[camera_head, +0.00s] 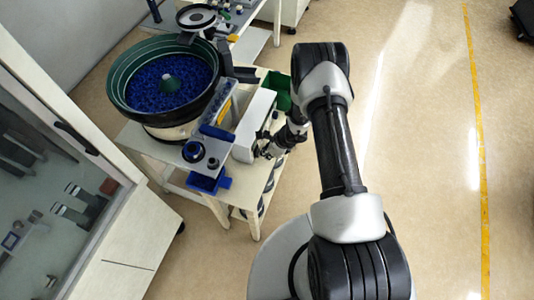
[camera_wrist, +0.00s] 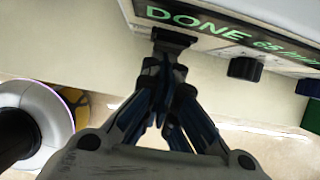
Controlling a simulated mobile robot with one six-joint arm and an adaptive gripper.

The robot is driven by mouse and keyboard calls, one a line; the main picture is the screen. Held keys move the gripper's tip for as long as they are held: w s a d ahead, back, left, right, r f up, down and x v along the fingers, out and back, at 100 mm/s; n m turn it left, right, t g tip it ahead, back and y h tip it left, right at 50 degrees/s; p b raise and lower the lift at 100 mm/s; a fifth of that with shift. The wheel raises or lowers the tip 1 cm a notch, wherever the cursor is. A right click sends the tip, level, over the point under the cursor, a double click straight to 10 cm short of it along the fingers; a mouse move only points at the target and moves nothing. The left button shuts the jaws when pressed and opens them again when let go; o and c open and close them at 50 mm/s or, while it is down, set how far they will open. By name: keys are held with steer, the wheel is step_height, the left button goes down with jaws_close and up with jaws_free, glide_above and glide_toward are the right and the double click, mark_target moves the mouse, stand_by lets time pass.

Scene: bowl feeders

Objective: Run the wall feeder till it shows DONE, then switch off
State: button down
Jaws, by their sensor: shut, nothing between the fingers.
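A white control box (camera_head: 255,125) stands at the right side of a bench, beside a large green bowl feeder (camera_head: 165,82) full of blue parts. In the wrist view its display (camera_wrist: 225,28) reads DONE in green, with smaller text after it that looks like 65 and a unit. Below the display are two dark knobs, one in the middle (camera_wrist: 246,68) and one at the right (camera_wrist: 308,87). My gripper (camera_wrist: 172,60) is shut and empty just in front of the panel, its tips by a dark piece left of the knobs. I cannot tell whether they touch it.
A smaller feeder (camera_head: 197,17) stands behind the large bowl. A blue tray (camera_head: 208,181) hangs at the bench's front, and a green bin (camera_head: 279,90) is behind the box. A glass-fronted cabinet (camera_head: 70,160) is at the left.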

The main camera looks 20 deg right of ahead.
steer(key=shift+w+a+f+y+b, duration=0.1)
steer(key=shift+f+y+b, duration=0.4)
steer(key=shift+b, duration=0.6)
steer(key=shift+a+t, duration=0.1)
steer(key=shift+t, duration=0.3)
steer(key=shift+r, duration=0.25)
steer(key=shift+r, duration=0.15)
steer(key=shift+w+r+p, duration=0.1)
steer(key=shift+r+p, duration=0.25)
steer(key=shift+r, duration=0.3)
